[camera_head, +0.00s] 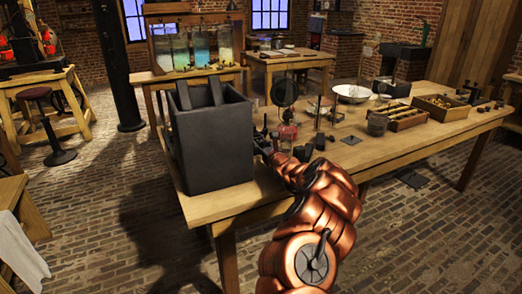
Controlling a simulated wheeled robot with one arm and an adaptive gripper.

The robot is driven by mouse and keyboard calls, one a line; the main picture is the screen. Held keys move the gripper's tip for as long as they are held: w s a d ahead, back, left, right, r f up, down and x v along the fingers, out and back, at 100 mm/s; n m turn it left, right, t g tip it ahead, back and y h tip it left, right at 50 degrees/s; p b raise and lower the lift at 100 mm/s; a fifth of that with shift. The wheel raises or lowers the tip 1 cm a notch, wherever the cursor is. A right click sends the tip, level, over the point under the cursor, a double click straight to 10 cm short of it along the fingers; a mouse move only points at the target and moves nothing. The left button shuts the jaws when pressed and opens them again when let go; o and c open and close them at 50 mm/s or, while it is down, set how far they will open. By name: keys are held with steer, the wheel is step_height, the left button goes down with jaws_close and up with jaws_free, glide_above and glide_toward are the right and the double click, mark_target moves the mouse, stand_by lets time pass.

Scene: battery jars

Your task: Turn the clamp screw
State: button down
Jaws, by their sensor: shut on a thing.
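A large dark grey open-topped box (212,143) stands on the near left end of the wooden table, with dark upright plates (215,92) sticking out of it. My copper-coloured arm reaches up from the bottom of the picture. My gripper (262,138) is at the right side of the box, close to its wall. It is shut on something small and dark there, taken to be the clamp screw. The screw's shape and how it is turned cannot be made out, because the fingers and dark parts cover it.
Glass jars (200,46) stand behind. Bare table shows at the front right.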

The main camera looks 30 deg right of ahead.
steer(key=shift+n+b, duration=0.3)
steer(key=shift+b, duration=0.1)
steer(key=c, duration=0.7)
jaws_free()
steer(key=shift+c, duration=0.2)
steer(key=shift+s, duration=0.1)
steer(key=shift+s, duration=0.8)
steer(key=shift+s+a+f, duration=0.1)
steer(key=shift+s+a, duration=0.05)
steer(key=shift+s, duration=1.4)
steer(key=shift+s+a, duration=0.1)
steer(key=shift+s, duration=1.45)
steer(key=shift+s+a, duration=0.15)
steer(key=shift+s, duration=0.85)
steer(key=shift+s+a, duration=0.1)
steer(key=shift+s, duration=0.9)
